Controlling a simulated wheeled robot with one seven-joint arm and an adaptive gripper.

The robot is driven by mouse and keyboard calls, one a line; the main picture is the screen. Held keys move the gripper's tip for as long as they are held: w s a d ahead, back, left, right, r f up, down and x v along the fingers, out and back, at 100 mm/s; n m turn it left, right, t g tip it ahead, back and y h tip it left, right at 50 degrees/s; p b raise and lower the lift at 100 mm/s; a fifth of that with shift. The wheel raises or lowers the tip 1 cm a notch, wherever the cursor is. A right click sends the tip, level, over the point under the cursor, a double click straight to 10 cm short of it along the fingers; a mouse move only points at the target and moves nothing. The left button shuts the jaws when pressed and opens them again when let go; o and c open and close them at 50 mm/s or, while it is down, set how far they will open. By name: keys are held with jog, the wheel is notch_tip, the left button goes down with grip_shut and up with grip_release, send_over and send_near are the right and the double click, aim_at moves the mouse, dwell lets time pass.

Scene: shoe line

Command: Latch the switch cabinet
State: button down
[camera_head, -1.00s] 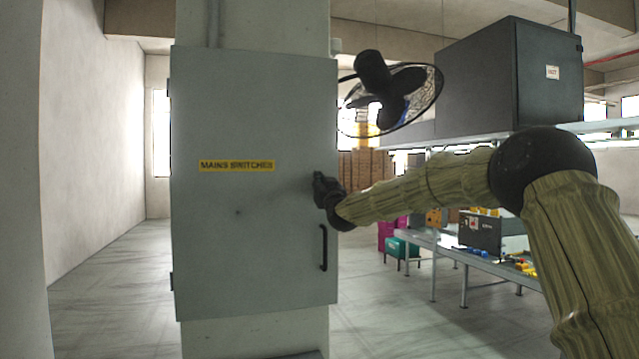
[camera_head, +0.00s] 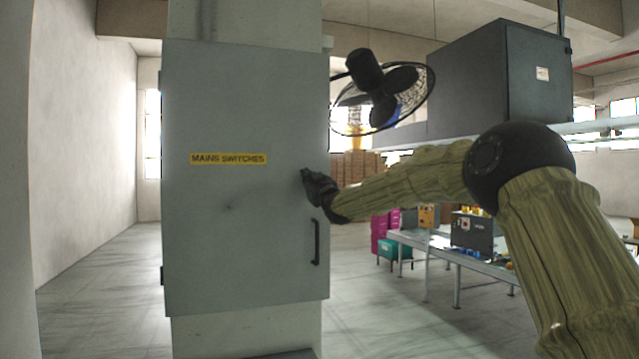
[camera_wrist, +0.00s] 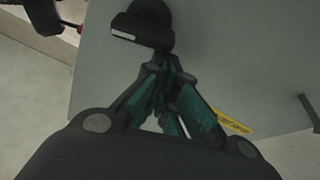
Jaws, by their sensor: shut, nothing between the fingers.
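The grey switch cabinet (camera_head: 225,220) hangs on a column and bears a yellow "MAINS SWITCHES" label (camera_head: 228,158). Its door looks flush, and a black bar handle (camera_head: 316,242) is at the lower right. My gripper (camera_head: 306,176) is at the door's right part, above the handle; I cannot tell whether it touches. In the wrist view my gripper (camera_wrist: 168,68) is shut and empty over the grey door (camera_wrist: 240,60). A black rounded knob-like part (camera_wrist: 145,22) with a pale mark lies just beyond the fingertips; it may be the latch.
A pedestal-type fan (camera_head: 378,90) and a dark box (camera_head: 500,80) on a shelf are to the right. A work table (camera_head: 470,262) with several items stands behind my arm. The floor left of the cabinet (camera_head: 105,280) is clear.

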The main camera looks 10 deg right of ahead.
jog(key=n+y, duration=0.1)
jog(key=n, duration=0.1)
jog(key=f+n+g, duration=0.1)
jog(key=n, duration=0.1)
jog(key=shift+a+y+b, duration=0.15)
jog(key=shift+y+b, duration=0.25)
jog(key=n, duration=0.2)
jog(key=f+n+g+y, duration=0.1)
jog(key=n, duration=0.1)
jog(key=shift+a, duration=0.1)
jog(key=n, duration=0.2)
jog(key=f+n+g, duration=0.1)
jog(key=n+g+p, duration=0.1)
jog(key=n, duration=0.1)
jog(key=shift+d+f+n, duration=0.25)
jog(key=shift+f+n, duration=0.05)
jog(key=shift+f, duration=0.05)
jog(key=shift+y, duration=0.3)
jog(key=a, duration=0.4)
jog(key=shift+s+r, duration=0.25)
jog(key=shift+r, duration=0.15)
jog(key=b+v, duration=0.4)
jog(key=v, duration=0.5)
jog(key=shift+s+d+b, duration=0.25)
jog(key=shift+s+b, duration=0.1)
jog(key=shift+b, duration=0.05)
